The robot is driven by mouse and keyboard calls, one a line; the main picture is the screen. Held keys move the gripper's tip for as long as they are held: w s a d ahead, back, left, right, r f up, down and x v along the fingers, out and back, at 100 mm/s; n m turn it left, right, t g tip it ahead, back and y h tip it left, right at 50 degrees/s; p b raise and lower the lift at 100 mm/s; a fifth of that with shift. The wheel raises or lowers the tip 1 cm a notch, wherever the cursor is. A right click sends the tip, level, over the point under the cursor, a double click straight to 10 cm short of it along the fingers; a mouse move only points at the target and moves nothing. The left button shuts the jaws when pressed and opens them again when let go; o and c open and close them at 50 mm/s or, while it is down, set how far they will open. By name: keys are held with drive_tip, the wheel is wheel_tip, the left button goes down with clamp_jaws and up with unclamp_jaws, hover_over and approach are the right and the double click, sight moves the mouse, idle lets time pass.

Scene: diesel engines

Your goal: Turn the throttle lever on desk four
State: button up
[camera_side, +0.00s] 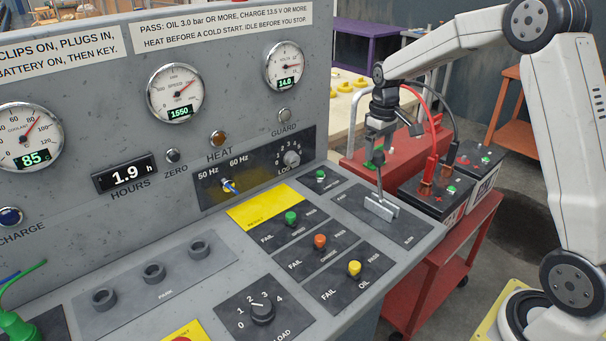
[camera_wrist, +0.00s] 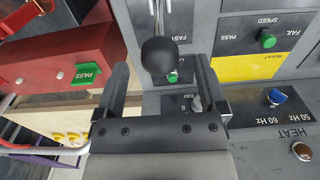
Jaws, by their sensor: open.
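The throttle lever stands up from a slotted metal block (camera_side: 381,207) on a dark plate at the desk's right end. Its thin shaft (camera_side: 379,181) shows below my gripper (camera_side: 378,152) in the side view. In the wrist view its black ball knob (camera_wrist: 160,57) appears between the two fingertips of my gripper (camera_wrist: 162,68), with a gap on each side. My gripper is open and points down over the lever. The side view hides the knob behind the fingers. No desk number is readable.
Fail/pass switches with green (camera_side: 291,217), orange (camera_side: 320,241) and yellow (camera_side: 354,268) knobs sit left of the lever. The upright gauge panel (camera_side: 230,120) stands behind. A red trolley (camera_side: 437,273) with clipped batteries stands at right. The speed gauge (camera_side: 175,95) reads 1550.

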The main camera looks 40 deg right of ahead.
sight(376, 163)
drive_tip(key=shift+f, duration=2.4)
clamp_jaws()
